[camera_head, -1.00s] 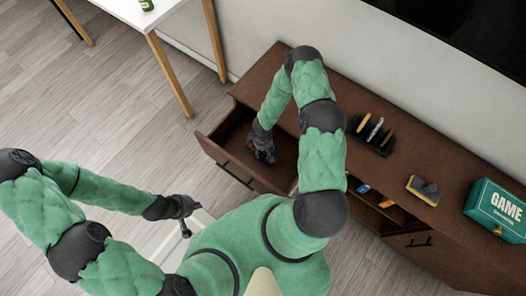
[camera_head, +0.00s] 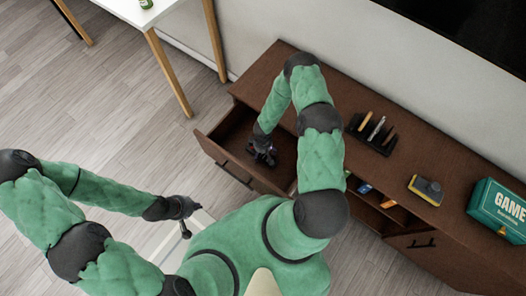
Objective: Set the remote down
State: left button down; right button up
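My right gripper (camera_head: 265,155) is inside the open drawer (camera_head: 226,137) at the left end of the brown cabinet, pointing down. It is small and dark, so I cannot tell whether its fingers are open or shut. No remote can be made out in or beside it; the gripper and the drawer's shade may hide it. My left gripper (camera_head: 184,214) hangs low at the left, away from the cabinet. Its fingers are too small to read.
On the cabinet top (camera_head: 335,92) stand a black rack (camera_head: 372,133) with upright items, a yellow and dark block-like object (camera_head: 426,189) and a teal GAME box (camera_head: 499,209). Small items lie in an open shelf (camera_head: 385,204). A white table (camera_head: 150,14) stands at the back left.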

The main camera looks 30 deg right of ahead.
jog(key=shift+r, duration=0.1)
jog(key=shift+r+p, duration=0.25)
jog(key=shift+p, duration=0.1)
notch_tip(320, 180, up, 12)
jog(key=p, duration=0.4)
jog(key=shift+f, duration=0.2)
